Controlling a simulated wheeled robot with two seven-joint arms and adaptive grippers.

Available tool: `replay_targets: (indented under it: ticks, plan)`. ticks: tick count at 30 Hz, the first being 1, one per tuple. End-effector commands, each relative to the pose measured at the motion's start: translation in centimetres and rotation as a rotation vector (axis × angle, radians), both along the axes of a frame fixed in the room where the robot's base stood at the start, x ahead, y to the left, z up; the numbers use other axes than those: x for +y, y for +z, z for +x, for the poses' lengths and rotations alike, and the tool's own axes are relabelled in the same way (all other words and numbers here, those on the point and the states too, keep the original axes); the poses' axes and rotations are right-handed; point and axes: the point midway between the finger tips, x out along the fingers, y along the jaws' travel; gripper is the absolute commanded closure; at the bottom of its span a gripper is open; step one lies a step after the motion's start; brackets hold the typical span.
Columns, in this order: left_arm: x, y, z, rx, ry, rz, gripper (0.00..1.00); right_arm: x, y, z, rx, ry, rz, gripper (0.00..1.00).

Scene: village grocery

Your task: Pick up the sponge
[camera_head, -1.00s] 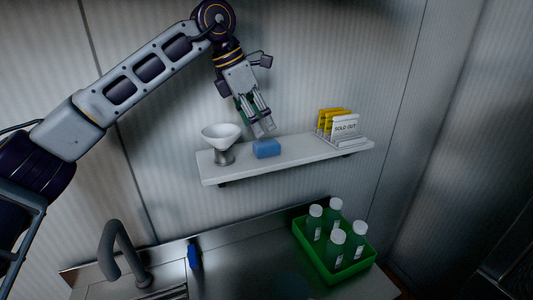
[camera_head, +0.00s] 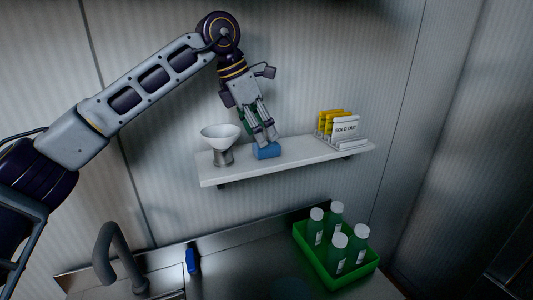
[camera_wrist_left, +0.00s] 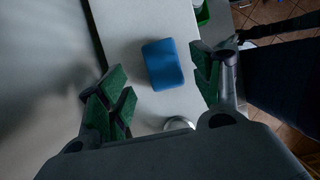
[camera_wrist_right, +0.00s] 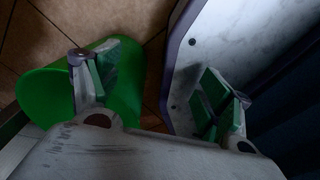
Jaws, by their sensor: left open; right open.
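The blue sponge (camera_head: 266,151) lies on the white wall shelf (camera_head: 300,157), between a white bowl on a metal foot and the sign rack. My left gripper (camera_head: 267,140) points down just above the sponge, its fingertips overlapping the sponge's upper edge in the head view. In the left wrist view the sponge (camera_wrist_left: 162,64) lies between the two open green-padded fingers (camera_wrist_left: 165,88), with a gap on both sides. My right gripper (camera_wrist_right: 160,90) shows only in its own wrist view, open and with no object between its fingers.
The white bowl (camera_head: 220,134) stands close left of the sponge. A rack with a "SOLD OUT" card (camera_head: 345,128) stands at the shelf's right end. Below are a tap (camera_head: 116,250), a blue item (camera_head: 192,260) and a green crate (camera_head: 318,262) of bottles. A green bin (camera_wrist_right: 45,95) shows near my right gripper.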

Motion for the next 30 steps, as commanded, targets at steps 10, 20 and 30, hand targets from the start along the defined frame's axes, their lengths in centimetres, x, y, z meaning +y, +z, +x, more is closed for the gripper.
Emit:
replay_targets:
  ticks: [10, 20, 30]
  plan:
    - [-0.5, -2.1, -0.2, 0.001, -0.001, 0.001, 0.35, -2.6, -1.7, 0.9, -0.011, 0.002, -0.028, 0.21]
    - [-1.2, -3.7, 0.1, 0.0, 0.0, 0.001, 0.35, -3.8, -2.4, 2.2, -0.026, 0.003, -0.04, 0.21]
    - [-1.2, -3.7, 0.1, 0.0, 0.0, 0.0, 0.35, -3.5, -2.5, 1.4, -0.017, 0.003, -0.038, 0.21]
